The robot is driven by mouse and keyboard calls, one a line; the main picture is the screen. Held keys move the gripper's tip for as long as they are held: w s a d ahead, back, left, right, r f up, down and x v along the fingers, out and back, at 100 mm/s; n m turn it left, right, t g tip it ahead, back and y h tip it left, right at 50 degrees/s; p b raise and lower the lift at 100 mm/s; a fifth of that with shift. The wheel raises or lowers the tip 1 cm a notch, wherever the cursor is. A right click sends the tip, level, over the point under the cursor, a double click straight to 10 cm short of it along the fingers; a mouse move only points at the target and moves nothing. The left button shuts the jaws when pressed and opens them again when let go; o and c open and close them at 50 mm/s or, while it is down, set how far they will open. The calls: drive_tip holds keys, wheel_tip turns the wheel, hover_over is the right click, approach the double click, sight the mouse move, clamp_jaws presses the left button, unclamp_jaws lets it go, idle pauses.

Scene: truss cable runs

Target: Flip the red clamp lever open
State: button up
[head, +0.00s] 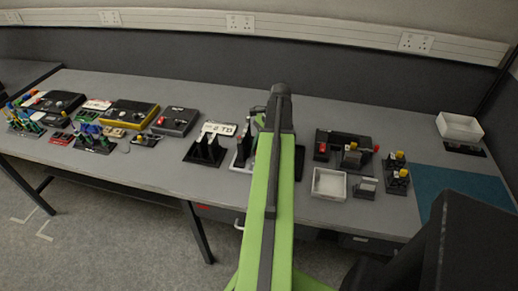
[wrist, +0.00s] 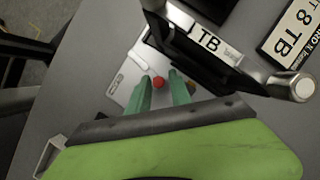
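A small round red knob (wrist: 158,82), which looks like the end of the red clamp lever, shows in the wrist view between and just past the fingertips. The rest of the lever is hidden or too small to make out. A pale metal plate (wrist: 121,82) lies beneath it. My gripper (wrist: 159,76) has two green fingers set apart, one on each side of the knob. I cannot tell whether either finger touches it. In the head view my green arm hides most of the gripper and the clamp area; part of a pale fixture (head: 240,160) shows left of the arm.
A white tray (head: 328,183) and a black switch panel (head: 343,148) are right. Bare bench shows along the back.

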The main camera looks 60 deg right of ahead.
drive_tip(key=shift+o, duration=1)
drive_tip(key=shift+r, duration=0.1)
drive_tip(key=p+v, duration=1.6)
drive_tip(key=v, duration=0.1)
drive_tip(key=shift+s, duration=0.1)
